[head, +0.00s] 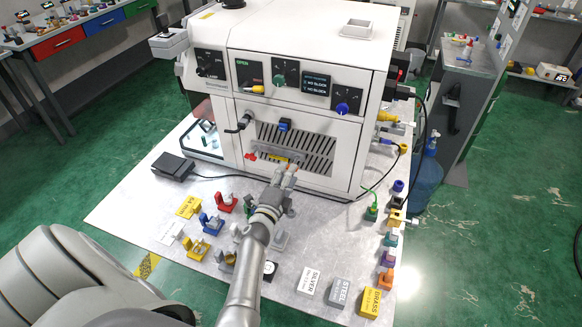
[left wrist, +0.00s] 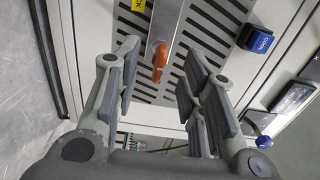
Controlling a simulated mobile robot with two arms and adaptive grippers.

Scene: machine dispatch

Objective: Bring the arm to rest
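My left arm (head: 245,275) reaches from the bottom of the head view to the front of the white machine (head: 300,50). Its gripper (head: 287,178) is in front of the slotted vent panel (head: 318,150). In the left wrist view the gripper (left wrist: 160,62) is open, with two pads wide apart. A grey metal bar with an orange end (left wrist: 159,58) shows in the gap between them, and nothing appears clamped. Whether the bar touches a pad cannot be told. My right gripper is not in view.
The light table (head: 330,230) holds coloured blocks and holders, including silver (head: 309,281), steel (head: 340,293) and brass (head: 370,301) label blocks. A black pedal (head: 173,166) lies left of the machine. A blue button (left wrist: 257,38) protrudes near the gripper. Green floor lies around.

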